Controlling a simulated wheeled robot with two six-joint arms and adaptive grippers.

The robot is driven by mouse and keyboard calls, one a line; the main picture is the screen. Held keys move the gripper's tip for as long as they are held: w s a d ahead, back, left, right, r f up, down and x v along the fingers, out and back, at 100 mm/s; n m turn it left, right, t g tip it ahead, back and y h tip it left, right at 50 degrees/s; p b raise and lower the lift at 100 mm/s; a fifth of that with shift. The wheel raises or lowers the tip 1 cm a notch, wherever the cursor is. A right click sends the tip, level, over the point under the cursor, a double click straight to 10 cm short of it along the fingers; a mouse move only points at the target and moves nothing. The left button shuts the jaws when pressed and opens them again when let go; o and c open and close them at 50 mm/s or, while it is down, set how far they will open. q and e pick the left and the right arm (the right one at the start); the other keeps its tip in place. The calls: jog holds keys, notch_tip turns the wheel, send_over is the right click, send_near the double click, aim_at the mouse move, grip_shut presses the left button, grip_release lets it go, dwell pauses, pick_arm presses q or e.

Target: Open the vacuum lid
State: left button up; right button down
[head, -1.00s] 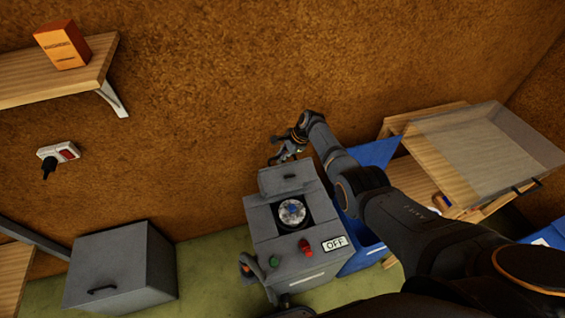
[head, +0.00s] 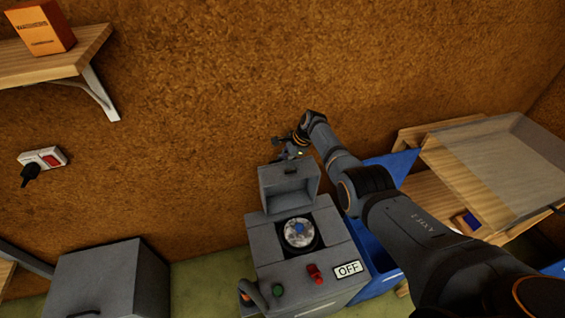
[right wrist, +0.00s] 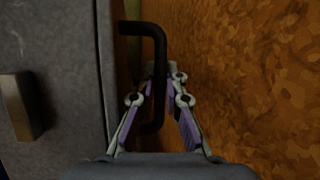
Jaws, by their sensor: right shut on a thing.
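The vacuum box (head: 340,240) is a grey cabinet with a dark round opening (head: 300,233) in its top. Its grey lid (head: 272,183) stands raised at the back, its hollow underside facing the head camera. My right gripper (head: 285,150) is behind the lid's upper edge. In the right wrist view, my right gripper (right wrist: 160,100) is shut on a black bar handle (right wrist: 155,32) beside a grey panel (right wrist: 75,80). My left gripper is not in view.
A red knob (head: 315,273), a green button (head: 278,290) and an OFF label (head: 348,269) are on the vacuum box. A blue bin (head: 378,262) and a clear-covered wooden case (head: 500,160) stand to the right. A grey cabinet (head: 110,280) stands to the left.

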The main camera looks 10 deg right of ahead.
jog(key=shift+w+r, duration=0.1)
jog(key=shift+w, duration=0.05)
jog(key=c, duration=1.7)
grip_release()
jog(key=shift+w+f, duration=0.1)
jog(key=shift+f, duration=0.1)
jog(key=v, duration=1.2)
